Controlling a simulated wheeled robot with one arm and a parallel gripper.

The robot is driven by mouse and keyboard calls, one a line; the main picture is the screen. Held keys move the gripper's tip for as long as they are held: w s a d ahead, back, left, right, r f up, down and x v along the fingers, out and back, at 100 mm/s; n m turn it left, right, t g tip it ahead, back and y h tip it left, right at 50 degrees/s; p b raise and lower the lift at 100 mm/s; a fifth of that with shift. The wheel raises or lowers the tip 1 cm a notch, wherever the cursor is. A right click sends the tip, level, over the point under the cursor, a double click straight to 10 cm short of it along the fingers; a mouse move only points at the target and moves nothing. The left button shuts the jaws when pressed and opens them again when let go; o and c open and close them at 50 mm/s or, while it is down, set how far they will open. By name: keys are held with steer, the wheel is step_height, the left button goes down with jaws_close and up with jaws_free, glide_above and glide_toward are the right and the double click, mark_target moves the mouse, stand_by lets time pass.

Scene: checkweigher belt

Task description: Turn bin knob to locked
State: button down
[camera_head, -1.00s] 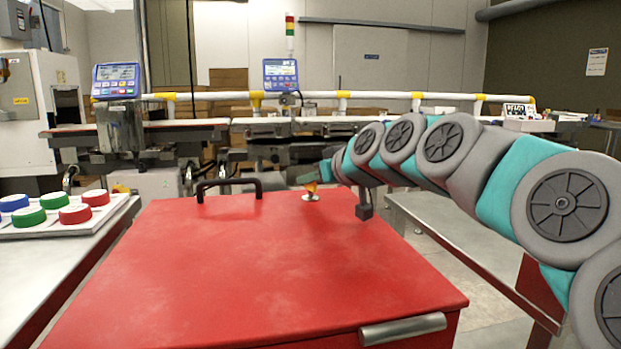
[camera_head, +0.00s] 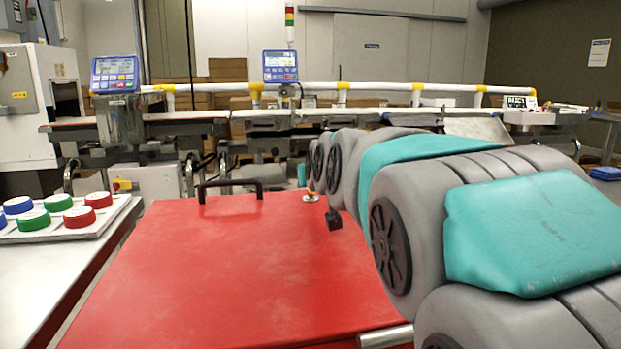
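The red bin (camera_head: 220,270) stands in front of me, its flat lid facing up. The bin knob (camera_head: 310,197) is a small orange-topped piece on a pale round base near the lid's far right edge. My arm reaches in from the right, and its far end is by the knob. My gripper (camera_head: 308,182) is mostly hidden behind my own arm links, so its fingers and any contact with the knob cannot be made out. The knob's angle is too small to read.
A black handle (camera_head: 230,187) rises from the lid's far left edge. A white panel of coloured buttons (camera_head: 60,222) lies on the left table. The checkweigher belt (camera_head: 185,118) and a display (camera_head: 280,66) stand behind the bin. Most of the lid is clear.

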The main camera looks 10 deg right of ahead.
stand_by(0.3)
steer(key=c, duration=0.9)
jaws_free()
steer(key=shift+v, duration=3.95)
steer(key=shift+s, duration=0.1)
